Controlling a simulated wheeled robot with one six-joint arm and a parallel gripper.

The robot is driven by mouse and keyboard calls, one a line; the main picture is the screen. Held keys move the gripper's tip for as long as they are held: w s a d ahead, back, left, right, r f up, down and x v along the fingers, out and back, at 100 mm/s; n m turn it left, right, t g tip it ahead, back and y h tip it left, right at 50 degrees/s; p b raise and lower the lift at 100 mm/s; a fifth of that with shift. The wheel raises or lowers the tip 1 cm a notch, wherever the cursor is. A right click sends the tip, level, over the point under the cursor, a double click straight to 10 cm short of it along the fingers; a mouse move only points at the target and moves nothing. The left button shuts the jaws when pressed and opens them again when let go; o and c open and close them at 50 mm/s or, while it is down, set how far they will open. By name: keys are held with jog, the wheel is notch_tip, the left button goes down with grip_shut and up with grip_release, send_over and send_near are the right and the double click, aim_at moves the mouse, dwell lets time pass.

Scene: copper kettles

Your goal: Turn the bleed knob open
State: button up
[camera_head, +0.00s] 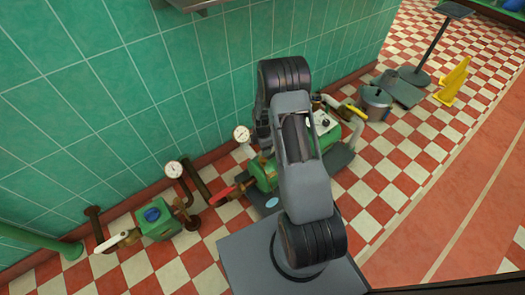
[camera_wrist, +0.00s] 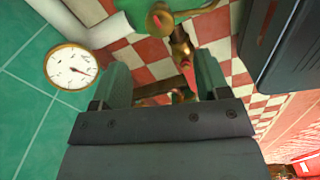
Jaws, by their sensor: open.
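A blue knob (camera_head: 152,214) sits on a green valve body (camera_head: 158,228) with a white lever, low by the wall at left in the head view. I cannot tell for sure whether it is the bleed knob. In the wrist view my gripper (camera_wrist: 161,64) is open and empty, its two green-grey fingers apart. A brass fitting with a red tapered part (camera_wrist: 184,50) shows beyond the fingers, near the right one; I cannot tell if they touch. A round white gauge (camera_wrist: 72,66) is left of the fingers. In the head view my arm hides the gripper.
A green machine (camera_head: 265,173) with a red lever (camera_head: 222,195) and gauge (camera_head: 241,134) stands by the tiled wall, partly behind my arm. Another gauge (camera_head: 174,169) rises from pipework. A grey bucket (camera_head: 376,101) and yellow floor sign (camera_head: 453,83) stand farther right.

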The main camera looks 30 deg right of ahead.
jog(key=shift+r+p, duration=0.6)
jog(key=shift+r, duration=1.7)
jog(key=s+a+r+m+t+p, duration=0.1)
jog(key=s+a+r+m+p, duration=0.45)
jog(key=r, duration=0.95)
jog(key=s+r+m+t+p, duration=0.1)
jog(key=r+m+p, duration=0.1)
jog(key=r+p, duration=1)
jog(key=s+a+r+m+p, duration=0.2)
jog(key=s+r+m+p, duration=0.15)
jog(key=r, duration=1.55)
jog(key=s+a+r+m+t+p, duration=0.1)
jog(key=s+a+r+m+p, duration=0.2)
jog(key=s+r+m+p, duration=0.3)
notch_tip(320, 180, up, 6)
jog(key=s+p, duration=0.2)
jog(key=shift+s+t, duration=0.3)
jog(key=shift+s, duration=0.1)
jog(key=shift+c, duration=0.4)
